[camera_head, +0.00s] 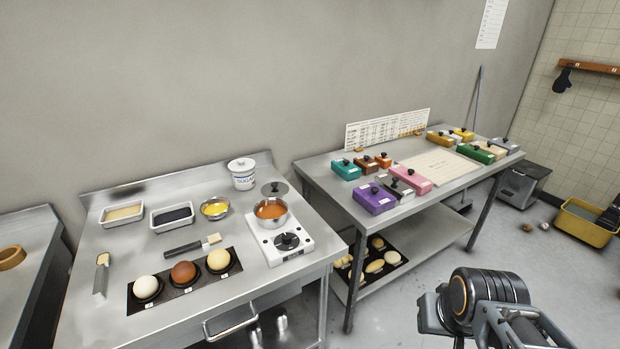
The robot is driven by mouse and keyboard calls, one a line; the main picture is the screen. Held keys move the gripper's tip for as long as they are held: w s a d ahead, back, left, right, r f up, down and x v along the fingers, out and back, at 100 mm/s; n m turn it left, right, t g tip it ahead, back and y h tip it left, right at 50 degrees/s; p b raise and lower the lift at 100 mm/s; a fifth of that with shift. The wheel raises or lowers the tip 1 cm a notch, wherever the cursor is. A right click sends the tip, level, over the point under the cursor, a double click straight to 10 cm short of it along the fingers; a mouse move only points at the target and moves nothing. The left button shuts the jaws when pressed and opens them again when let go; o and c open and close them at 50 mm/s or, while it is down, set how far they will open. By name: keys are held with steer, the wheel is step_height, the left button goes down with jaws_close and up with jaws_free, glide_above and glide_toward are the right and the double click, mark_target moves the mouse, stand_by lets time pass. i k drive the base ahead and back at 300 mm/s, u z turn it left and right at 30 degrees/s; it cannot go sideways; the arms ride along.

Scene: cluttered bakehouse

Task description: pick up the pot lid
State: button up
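The pot lid (274,187) is a small grey disc with a dark knob. It lies on the steel table, behind the pot and to the right of the white sugar jar. The steel pot (272,222), with orange-brown contents and no lid on it, stands on the back of a white hotplate (293,257). A dark round piece with a knob-like top (287,241) sits at the hotplate's front; I cannot tell whether it is a burner. My gripper (434,314) is at the lower right, over the floor and far from the lid. Its fingers are not clear.
The sugar jar (242,174) stands close to the lid's left. Trays, a yellow-filled bowl (215,208), a brush (193,246) and a dark mat with three balls (184,275) fill the left. A second table (330,182) with coloured knobbed blocks stands to the right.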

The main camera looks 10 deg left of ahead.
mark_target(274, 189)
steer(key=u, duration=0.05)
steer(key=i, duration=0.9)
steer(key=u, duration=0.95)
steer(key=i, duration=0.5)
steer(key=u, duration=0.35)
